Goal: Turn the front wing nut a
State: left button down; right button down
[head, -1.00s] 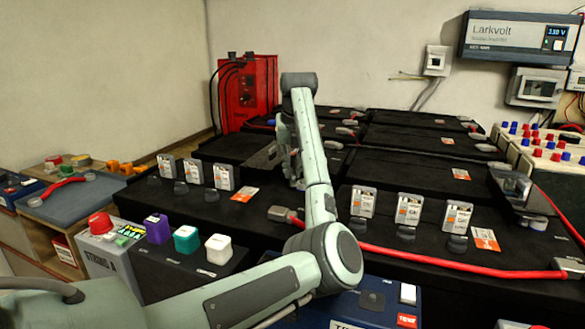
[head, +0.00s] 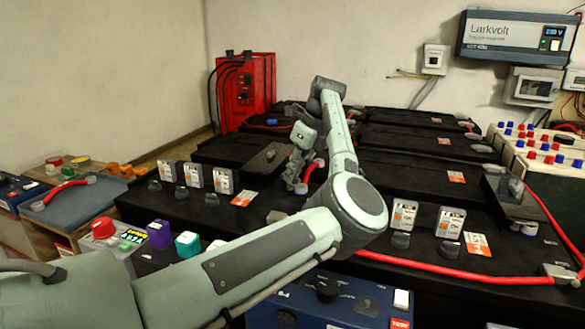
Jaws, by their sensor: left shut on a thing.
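My left gripper (head: 297,183) points down at the front battery row, left of the middle, with its fingers close together. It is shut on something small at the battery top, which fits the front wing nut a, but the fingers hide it. A short red cable (head: 314,168) curves up right beside the fingers, partly behind my arm. My right gripper is not in view.
Black batteries (head: 415,145) fill the middle and back. Cards with dark knobs (head: 211,199) stand left of the gripper, and more cards (head: 449,222) stand right of my elbow. A long red cable (head: 440,272) runs along the front. A blue tray (head: 85,200) is at the left.

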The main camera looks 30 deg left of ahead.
pick_arm(q)
jog(key=shift+w+n+g+p, duration=0.15)
jog(key=shift+n+g+p, duration=0.4)
jog(key=shift+n, duration=1.05)
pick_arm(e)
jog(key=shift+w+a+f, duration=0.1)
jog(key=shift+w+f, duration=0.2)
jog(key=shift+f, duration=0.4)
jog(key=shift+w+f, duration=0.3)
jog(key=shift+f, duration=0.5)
pick_arm(q)
jog(key=c, duration=1.6)
grip_release()
jog(key=v, duration=1.2)
jog(key=shift+w+a, duration=0.1)
